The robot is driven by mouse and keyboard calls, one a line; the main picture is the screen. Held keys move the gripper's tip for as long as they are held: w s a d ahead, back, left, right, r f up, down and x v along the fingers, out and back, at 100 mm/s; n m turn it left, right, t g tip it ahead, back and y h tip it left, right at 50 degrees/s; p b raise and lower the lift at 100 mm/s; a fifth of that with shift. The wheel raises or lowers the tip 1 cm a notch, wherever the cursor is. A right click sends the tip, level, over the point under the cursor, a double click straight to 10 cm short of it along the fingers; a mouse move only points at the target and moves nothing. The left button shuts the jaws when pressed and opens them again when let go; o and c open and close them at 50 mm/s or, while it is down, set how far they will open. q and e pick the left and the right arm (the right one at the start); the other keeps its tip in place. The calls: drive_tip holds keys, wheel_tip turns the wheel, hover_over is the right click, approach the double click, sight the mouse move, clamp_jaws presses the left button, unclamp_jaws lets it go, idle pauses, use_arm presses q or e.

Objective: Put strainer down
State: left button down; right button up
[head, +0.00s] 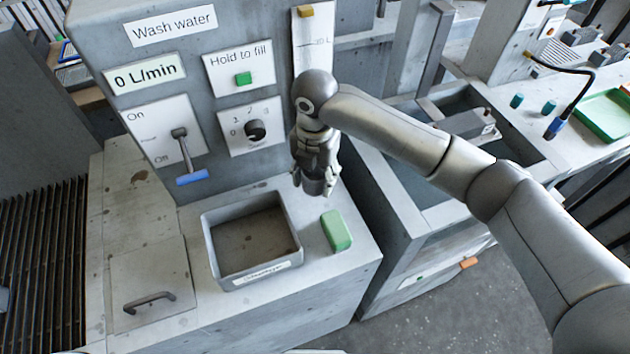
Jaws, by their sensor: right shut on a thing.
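My right gripper (317,190) points down over the grey counter, behind the green block and right of the open bin. It is shut on the strainer, of which only a small grey part seems to show between the fingers. The fingers and wrist hide most of it, and its shape is hard to tell from the grey gripper. I cannot tell whether it touches the counter. My left gripper is not in view.
A grey open bin (210,250) with a blurred label stands on the counter (325,268). A green block (336,231) lies right of it. Behind rises the wash water panel (217,85) with a blue-handled lever (191,178) and a knob (255,130). A handled lid (150,270) is at left.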

sight(315, 185)
drive_tip(key=shift+w+f, duration=0.2)
drive_tip(key=shift+f, duration=0.05)
wheel_tip(315, 185, down, 2)
drive_tip(key=shift+f+p, duration=0.1)
drive_tip(key=shift+p, duration=0.6)
drive_tip(key=shift+f, duration=0.5)
drive_tip(key=o, duration=1.1)
drive_tip(key=shift+f, duration=0.15)
wheel_tip(315, 185, up, 12)
drive_tip(key=b, duration=0.2)
drive_tip(key=shift+r+b, duration=0.2)
drive_tip(key=shift+b, duration=0.1)
